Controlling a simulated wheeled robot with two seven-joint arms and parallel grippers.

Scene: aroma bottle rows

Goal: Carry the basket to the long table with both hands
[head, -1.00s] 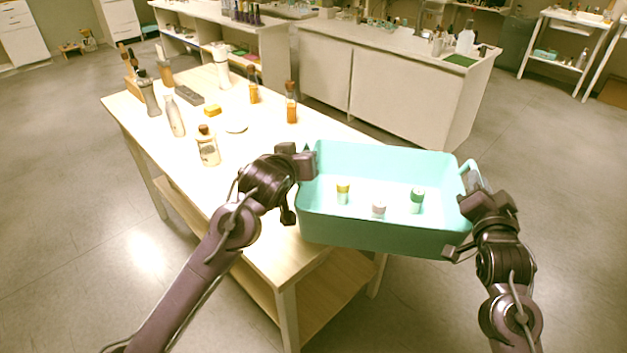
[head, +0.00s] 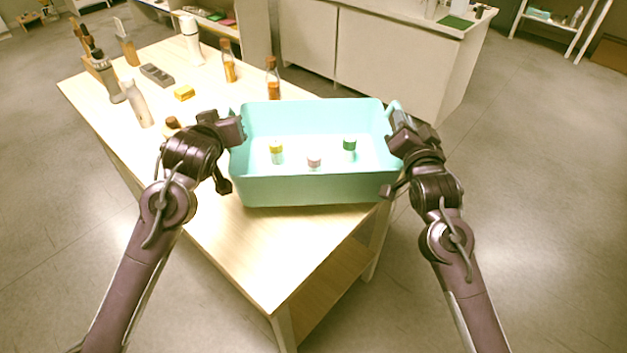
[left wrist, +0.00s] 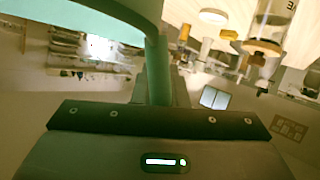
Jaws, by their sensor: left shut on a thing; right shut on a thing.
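The teal basket (head: 310,190) is held between my two grippers, above or on the near right end of the wooden table (head: 255,255); I cannot tell whether it touches the top. Three small bottles stand inside: one with a yellow cap (head: 277,152), one with a pinkish cap (head: 314,162) and one with a green cap (head: 349,150). My left gripper (head: 232,130) is shut on the basket's left side. In the left wrist view the basket's teal rim and handle (left wrist: 155,60) run into the jaws. My right gripper (head: 398,122) is shut on the right handle.
The wooden table carries several bottles, such as an amber one (head: 272,80) and a pale one (head: 138,103), plus a dark grey block (head: 157,74) and a yellow block (head: 184,92). A white cabinet (head: 375,65) stands behind. Open floor (head: 540,190) lies to the right.

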